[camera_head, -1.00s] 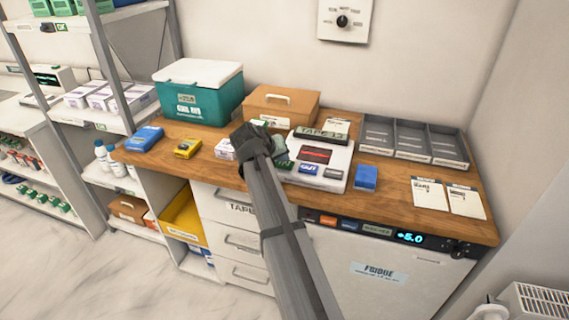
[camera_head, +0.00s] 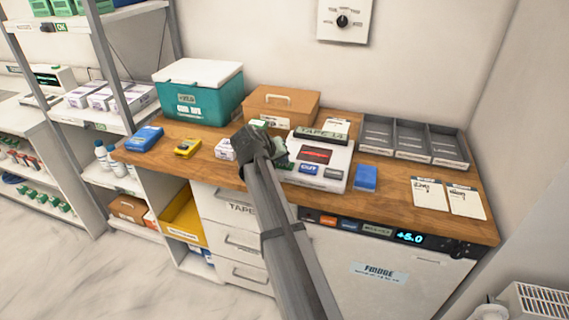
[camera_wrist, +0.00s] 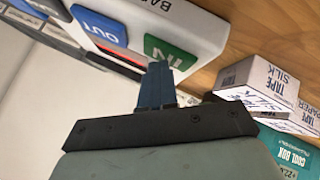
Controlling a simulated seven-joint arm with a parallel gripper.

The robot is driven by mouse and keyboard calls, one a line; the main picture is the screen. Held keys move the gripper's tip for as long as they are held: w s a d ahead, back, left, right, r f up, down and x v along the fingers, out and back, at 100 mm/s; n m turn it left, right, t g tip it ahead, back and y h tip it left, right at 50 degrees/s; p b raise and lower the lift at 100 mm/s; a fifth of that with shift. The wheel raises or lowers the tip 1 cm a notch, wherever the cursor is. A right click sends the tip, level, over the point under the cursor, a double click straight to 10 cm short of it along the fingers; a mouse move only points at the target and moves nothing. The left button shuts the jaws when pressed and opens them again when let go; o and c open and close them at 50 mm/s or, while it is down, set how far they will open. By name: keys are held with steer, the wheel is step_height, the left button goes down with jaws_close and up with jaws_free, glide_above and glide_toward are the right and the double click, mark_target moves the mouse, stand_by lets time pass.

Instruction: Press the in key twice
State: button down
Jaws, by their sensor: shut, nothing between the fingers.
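The green IN key (camera_wrist: 172,50) sits on the white keypad unit (camera_wrist: 204,22), beside the blue OUT key (camera_wrist: 98,25), in the wrist view. My gripper (camera_wrist: 158,70) is shut and empty, with its fingertips at the near edge of the IN key. I cannot tell whether they touch it. In the head view my gripper (camera_head: 274,156) is over the left end of the white unit (camera_head: 338,158) and largely hides the IN key. The OUT key (camera_head: 307,169) and a dark display with red (camera_head: 316,155) stay visible there.
White tape boxes (camera_wrist: 262,85) stand close beside the unit. A blue block (camera_head: 366,177) is right of it, and grey trays (camera_head: 410,140) are behind on the right. A brown box (camera_head: 280,105) and a teal cool box (camera_head: 198,100) stand at the back.

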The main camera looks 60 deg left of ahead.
mark_target(282, 166)
steer(key=shift+r, duration=0.95)
steer(key=shift+r, duration=2.5)
